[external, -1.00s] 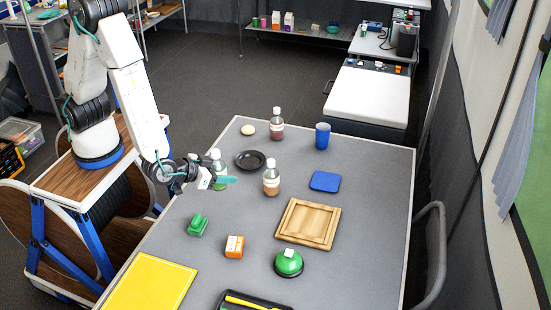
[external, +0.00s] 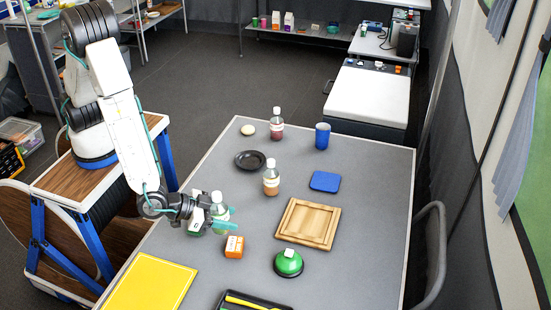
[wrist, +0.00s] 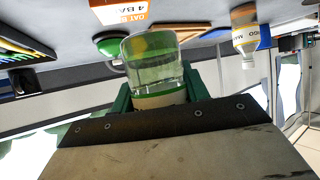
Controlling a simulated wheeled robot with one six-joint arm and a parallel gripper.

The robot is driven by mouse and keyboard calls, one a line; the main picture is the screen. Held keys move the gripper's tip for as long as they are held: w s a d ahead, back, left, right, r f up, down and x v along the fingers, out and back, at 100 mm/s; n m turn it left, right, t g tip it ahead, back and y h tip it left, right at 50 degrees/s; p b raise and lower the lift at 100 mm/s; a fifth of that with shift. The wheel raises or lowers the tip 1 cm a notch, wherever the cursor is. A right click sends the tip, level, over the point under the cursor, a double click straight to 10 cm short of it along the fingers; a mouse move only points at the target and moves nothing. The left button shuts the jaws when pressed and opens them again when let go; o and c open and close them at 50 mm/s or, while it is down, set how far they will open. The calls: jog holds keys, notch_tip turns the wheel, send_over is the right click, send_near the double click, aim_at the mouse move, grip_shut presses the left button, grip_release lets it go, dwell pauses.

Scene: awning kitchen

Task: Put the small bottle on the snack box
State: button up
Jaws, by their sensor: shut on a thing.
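My gripper (external: 222,222) is shut on a small clear bottle with green contents (external: 218,211) and a white cap. It holds the bottle above the table, just behind and left of the orange snack box (external: 234,247). The bottle fills the middle of the wrist view (wrist: 152,65), between the green fingers. The snack box, orange and white with printed text, also shows at the top of that view (wrist: 115,12). In the external view the box stands on the table, apart from the bottle. My gripper partly hides the bottle.
A green dome (external: 288,262) stands right of the box. A wooden board (external: 308,223), a yellow board (external: 150,285) and a black tray (external: 240,304) lie around.

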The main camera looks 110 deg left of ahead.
jog(key=w, duration=0.3)
jog(key=shift+w+d+f, duration=0.15)
jog(key=shift+w+d, duration=0.2)
jog(key=shift+w+f, duration=0.15)
jog(key=shift+f, duration=1.65)
jog(key=o, duration=1)
jog(key=shift+f, duration=0.15)
